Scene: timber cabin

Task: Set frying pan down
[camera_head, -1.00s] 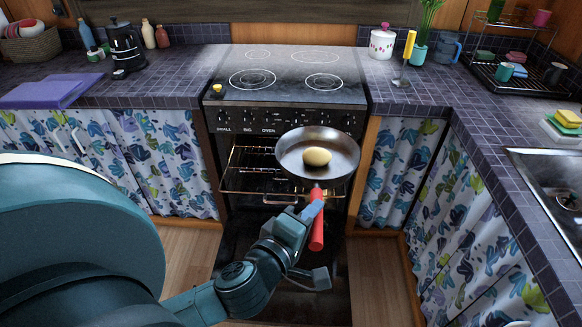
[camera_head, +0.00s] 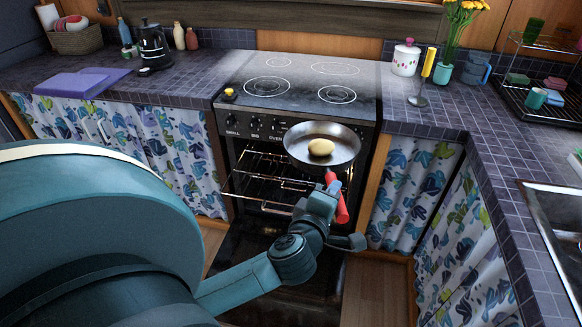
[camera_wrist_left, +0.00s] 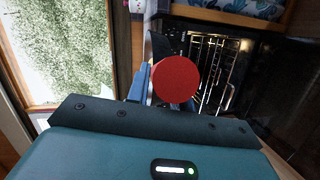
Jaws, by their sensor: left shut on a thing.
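My left gripper (camera_head: 330,200) is shut on the red handle. In the left wrist view the round red handle end (camera_wrist_left: 176,80) shows between the fingers, and the pan itself is hidden. My right gripper is not in view.
The oven door (camera_head: 270,262) is open below the pan, with wire racks (camera_head: 275,172) inside. A white pot (camera_head: 405,60), flower vase (camera_head: 443,73) and dish rack (camera_head: 545,85) are on the right counter.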

